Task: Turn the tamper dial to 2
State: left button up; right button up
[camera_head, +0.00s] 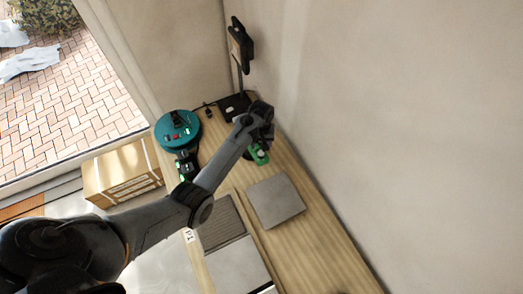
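A round teal device (178,131), which looks like the tamper, lies on the wooden bench (317,244) at the left back. It has a black handle, a small red part and a lit green display on top; I cannot make out a dial setting. My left arm reaches in from the lower left across the bench. My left gripper (262,118) is to the right of the teal device and apart from it, just above a small green object (260,156). Its fingers are dark and too small to tell open from shut. My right gripper is not in view.
A black stand (235,106) with an upright post is behind the gripper, near the wall. Black devices with green lights (186,163) sit below the teal device. A grey square tile (275,201) lies on the bench. A cardboard box (122,173) stands left.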

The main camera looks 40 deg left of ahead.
aim_at(261, 152)
pick_arm(q)
jog(key=shift+f, duration=2.6)
grip_shut()
